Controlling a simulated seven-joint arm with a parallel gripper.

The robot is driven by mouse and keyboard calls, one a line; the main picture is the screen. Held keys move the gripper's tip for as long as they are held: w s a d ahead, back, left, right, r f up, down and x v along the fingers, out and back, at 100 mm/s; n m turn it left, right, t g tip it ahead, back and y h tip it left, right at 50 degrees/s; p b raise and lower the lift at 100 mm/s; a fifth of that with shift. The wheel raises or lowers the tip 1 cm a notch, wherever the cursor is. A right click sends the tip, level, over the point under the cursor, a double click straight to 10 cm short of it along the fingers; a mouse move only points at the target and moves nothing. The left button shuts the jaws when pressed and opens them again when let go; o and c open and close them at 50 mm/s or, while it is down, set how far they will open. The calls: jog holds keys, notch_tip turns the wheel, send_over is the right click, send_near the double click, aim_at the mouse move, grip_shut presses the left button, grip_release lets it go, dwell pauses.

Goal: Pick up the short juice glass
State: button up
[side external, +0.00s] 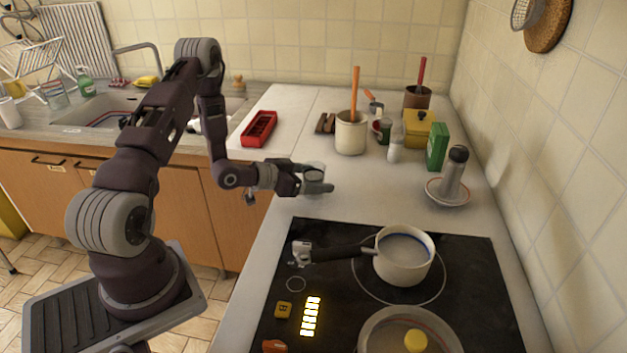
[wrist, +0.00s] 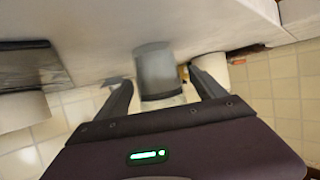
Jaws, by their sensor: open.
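The short juice glass (side external: 313,170) is a small, clear greyish glass on the white counter, behind the stove's far left corner. My gripper (side external: 318,187) is low over the counter at the glass, and its fingers partly hide the glass. In the wrist view the glass (wrist: 154,70) shows between the tips of my two spread fingers (wrist: 163,87). Visible gaps separate it from both fingers, so the gripper is open and not holding it.
A cream crock (side external: 350,134) with an orange-handled utensil stands behind the glass. A red tray (side external: 259,129) lies to the back left. A white saucepan (side external: 403,258) sits on the black stove (side external: 470,290) in front. The counter right of the glass is clear.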

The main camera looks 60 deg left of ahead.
grip_shut()
dwell(0.3)
notch_tip(320, 180, up, 10)
jog(key=shift+r, duration=0.1)
